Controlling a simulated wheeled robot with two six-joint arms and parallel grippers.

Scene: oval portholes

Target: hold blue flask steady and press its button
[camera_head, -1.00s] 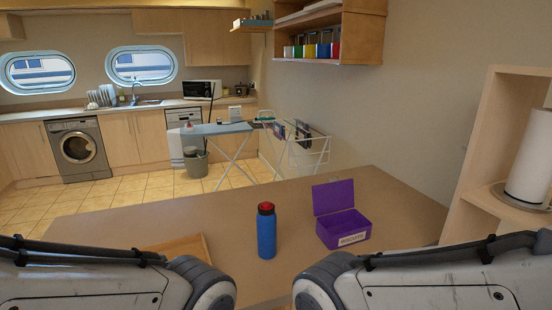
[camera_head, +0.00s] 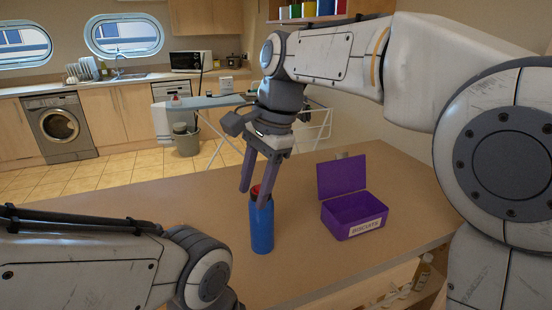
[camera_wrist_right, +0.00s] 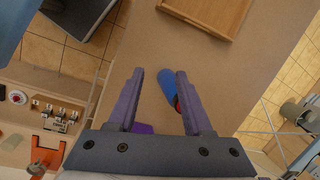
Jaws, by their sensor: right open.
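The blue flask (camera_head: 262,229) with a red top stands upright on the table. My right gripper (camera_head: 254,198) is open and points down at its top. In the head view one finger overlaps the flask's upper part and the other is to its left; I cannot tell whether they touch it. In the right wrist view the flask (camera_wrist_right: 169,84) shows between the open fingers (camera_wrist_right: 160,72), closer to the right one, which partly hides its red top. The button cannot be told apart from the red top. My left arm shows at lower left, its gripper out of view.
A purple box labelled BISCUITS (camera_head: 354,211), lid open, stands on the table (camera_head: 180,205) right of the flask. A wooden tray (camera_wrist_right: 205,14) shows in the wrist view. The table left of the flask is clear. A drying rack and ironing board (camera_head: 190,103) stand beyond.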

